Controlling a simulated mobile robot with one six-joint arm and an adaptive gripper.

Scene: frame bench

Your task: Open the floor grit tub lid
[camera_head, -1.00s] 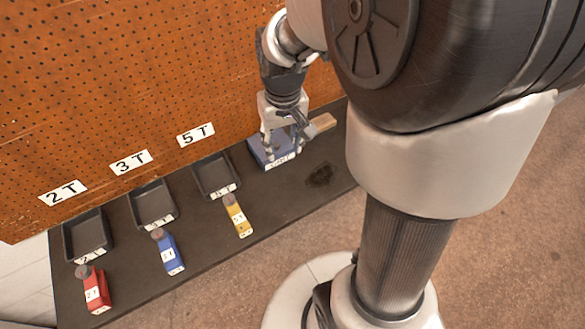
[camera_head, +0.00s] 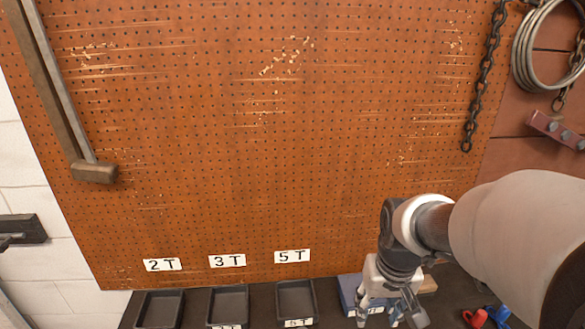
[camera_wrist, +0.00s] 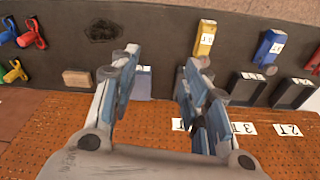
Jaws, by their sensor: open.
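A blue box with a white label (camera_head: 347,288) sits at the back of the dark bench in the head view, partly hidden by my gripper (camera_head: 390,314). The label is too small to read there, so I cannot tell surely that it is the grit tub. In the wrist view a small part of the blue box (camera_wrist: 142,84) shows between the fingers of my gripper (camera_wrist: 160,66), beside the left finger. The fingers are spread apart with nothing between them. They look close to the box; I cannot tell whether they touch it. No raised lid shows.
Dark trays (camera_head: 228,303) stand left of the box below 2T, 3T and 5T labels on the pegboard (camera_head: 230,150). A yellow weight (camera_wrist: 206,38) and a blue weight (camera_wrist: 268,48) lie on the bench. A tan block (camera_wrist: 77,78) lies beside the box. Red-handled (camera_wrist: 33,36) tools lie farther over.

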